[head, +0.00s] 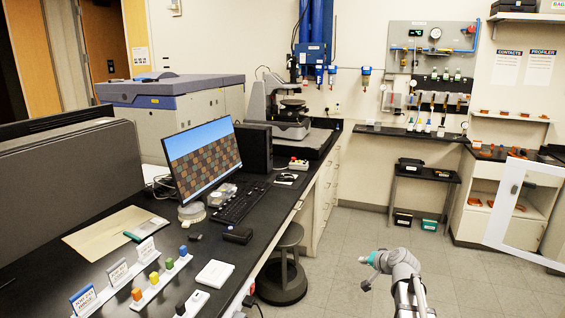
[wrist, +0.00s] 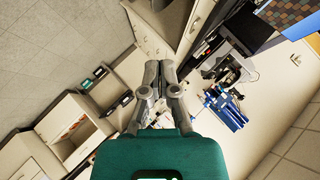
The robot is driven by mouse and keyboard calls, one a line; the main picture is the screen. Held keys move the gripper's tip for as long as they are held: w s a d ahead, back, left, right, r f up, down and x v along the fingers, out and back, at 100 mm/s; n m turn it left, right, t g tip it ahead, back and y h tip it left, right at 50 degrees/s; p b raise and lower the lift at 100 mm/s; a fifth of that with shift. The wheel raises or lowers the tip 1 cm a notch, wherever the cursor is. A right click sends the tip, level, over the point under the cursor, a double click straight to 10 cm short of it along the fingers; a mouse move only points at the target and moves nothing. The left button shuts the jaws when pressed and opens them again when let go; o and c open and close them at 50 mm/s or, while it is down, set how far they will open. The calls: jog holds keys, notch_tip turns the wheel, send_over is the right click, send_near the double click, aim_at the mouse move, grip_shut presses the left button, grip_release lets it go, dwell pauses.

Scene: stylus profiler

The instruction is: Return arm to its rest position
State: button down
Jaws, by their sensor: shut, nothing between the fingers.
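My gripper (wrist: 161,66) is shut and empty in the wrist view, its two grey fingers together in front of the teal housing. My arm (head: 403,272) rises from the lower edge of the head view, right of centre, over open floor. Its teal end part (head: 376,259) points left. No object is held or touched. The gripper's fingertips are too small to make out clearly in the head view.
A black bench (head: 150,222) on the left bears a monitor (head: 203,156), keyboard and small parts. A stool (head: 283,275) stands beside it. The stylus profiler (head: 290,120) is at the back. The floor (head: 350,240) is clear.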

jog(key=s+a+f+n+g+h, duration=0.1)
jog(key=s+a+f+n+g, duration=0.1)
jog(key=s, duration=0.6)
jog(key=s+a+f+n+g+h, duration=0.1)
jog(key=s+a+f+n+g, duration=0.1)
jog(key=s, duration=0.6)
jog(key=s+a+f+n+g+h, duration=0.2)
jog(key=s+a+f+g, duration=0.1)
jog(key=s+a+g, duration=0.3)
jog(key=shift+s+f, duration=0.15)
jog(key=shift+s, duration=0.9)
notch_tip(320, 180, down, 36)
jog(key=b, duration=3.5)
jog(key=shift+r, duration=0.2)
